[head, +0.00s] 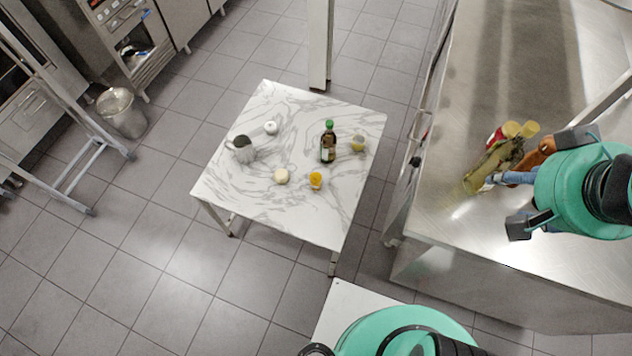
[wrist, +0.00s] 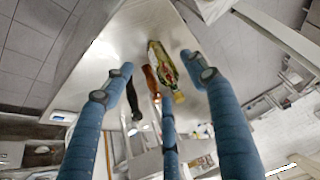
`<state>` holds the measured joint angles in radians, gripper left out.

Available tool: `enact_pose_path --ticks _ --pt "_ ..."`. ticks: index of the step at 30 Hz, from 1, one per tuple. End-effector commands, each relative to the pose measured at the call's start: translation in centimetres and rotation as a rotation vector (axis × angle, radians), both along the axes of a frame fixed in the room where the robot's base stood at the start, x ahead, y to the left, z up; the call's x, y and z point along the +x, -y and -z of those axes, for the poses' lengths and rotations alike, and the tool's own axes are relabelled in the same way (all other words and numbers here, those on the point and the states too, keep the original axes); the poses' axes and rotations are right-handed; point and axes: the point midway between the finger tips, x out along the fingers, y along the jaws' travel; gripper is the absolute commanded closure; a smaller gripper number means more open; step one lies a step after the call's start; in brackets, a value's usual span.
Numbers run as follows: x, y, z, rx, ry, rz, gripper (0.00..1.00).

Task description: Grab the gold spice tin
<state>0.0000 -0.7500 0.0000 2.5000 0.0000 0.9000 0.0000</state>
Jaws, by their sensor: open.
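My gripper (head: 522,180) is open above the steel counter at right in the head view. In the wrist view its blue fingers (wrist: 158,72) are spread, with nothing between them held. A yellow-gold round top (head: 511,129) shows beside a red item on the counter, partly hidden behind a bottle; it may be the gold spice tin, but I cannot tell for sure. The olive-yellow bottle (head: 484,170) with a yellow cap lies close to my fingertips; it also shows in the wrist view (wrist: 161,62). I cannot make out the tin in the wrist view.
A brown item (head: 534,155) lies close by the bottle, also seen in the wrist view (wrist: 152,82). A dark slim item (wrist: 132,100) is left of it. The marble table (head: 265,225) holds a dark bottle (head: 328,148), a pitcher (head: 241,150) and small jars. The counter's far part is clear.

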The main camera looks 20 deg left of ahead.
Motion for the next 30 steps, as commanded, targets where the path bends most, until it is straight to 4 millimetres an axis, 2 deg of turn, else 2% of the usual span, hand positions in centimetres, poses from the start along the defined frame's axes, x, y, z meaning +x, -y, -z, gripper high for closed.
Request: enact_pose_path --ticks 8,14,20,30 --pt "0.1 0.0 0.0 0.001 -0.001 0.000 0.43" --pt "1.1 -0.5 0.1 0.013 -0.013 0.007 0.43" --pt "4.0 -2.0 0.7 0.044 -0.045 0.031 0.43" --pt "10.7 -6.6 3.2 0.110 -0.123 0.098 0.43"
